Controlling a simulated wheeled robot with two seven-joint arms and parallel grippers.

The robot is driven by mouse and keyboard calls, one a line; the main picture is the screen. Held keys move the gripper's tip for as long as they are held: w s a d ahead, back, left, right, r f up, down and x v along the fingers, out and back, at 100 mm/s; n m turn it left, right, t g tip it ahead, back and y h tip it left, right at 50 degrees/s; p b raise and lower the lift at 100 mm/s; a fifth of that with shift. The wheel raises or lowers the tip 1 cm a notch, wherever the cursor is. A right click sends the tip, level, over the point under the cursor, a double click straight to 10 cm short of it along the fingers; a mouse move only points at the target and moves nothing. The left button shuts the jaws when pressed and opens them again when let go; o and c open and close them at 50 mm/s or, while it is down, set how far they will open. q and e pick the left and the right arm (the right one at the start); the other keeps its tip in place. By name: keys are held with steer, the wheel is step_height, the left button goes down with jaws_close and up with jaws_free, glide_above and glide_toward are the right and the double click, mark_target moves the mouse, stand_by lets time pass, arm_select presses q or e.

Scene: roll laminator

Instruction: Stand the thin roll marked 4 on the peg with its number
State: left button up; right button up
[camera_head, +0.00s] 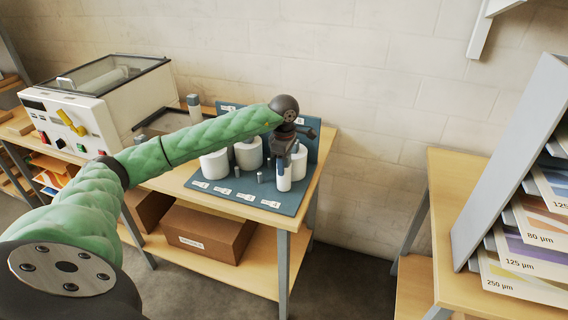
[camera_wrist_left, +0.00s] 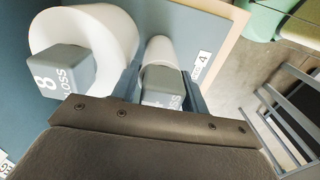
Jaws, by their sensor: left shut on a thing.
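My left gripper (camera_head: 285,164) is shut on a thin white roll (camera_head: 284,181), which stands upright at the right front of the blue peg board (camera_head: 235,199). In the left wrist view the thin roll (camera_wrist_left: 159,49) sits between the two fingers (camera_wrist_left: 160,92). Its grey end cap (camera_wrist_left: 161,84) has print that is partly hidden. A white label (camera_wrist_left: 202,67) reading 4 lies on the board close beside the roll. The peg under the roll is hidden, and I cannot tell whether the roll is around it or above it. My right gripper is out of view.
Thick white rolls (camera_head: 214,165) stand behind on the board; the one by the gripper has a cap marked 8 (camera_wrist_left: 60,75). Short grey pegs (camera_head: 260,177) stand bare to the left. A laminator (camera_head: 130,100) is at the left; a sheet rack (camera_head: 520,150) is at the right.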

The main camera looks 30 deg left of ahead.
arm_select(q)
steer(key=shift+f, duration=0.2)
steer(key=o, duration=1.1)
steer(key=shift+r, duration=0.1)
steer(key=shift+r+p, duration=0.8)
steer(key=shift+r, duration=3.15)
steer(key=shift+d+f, duration=0.1)
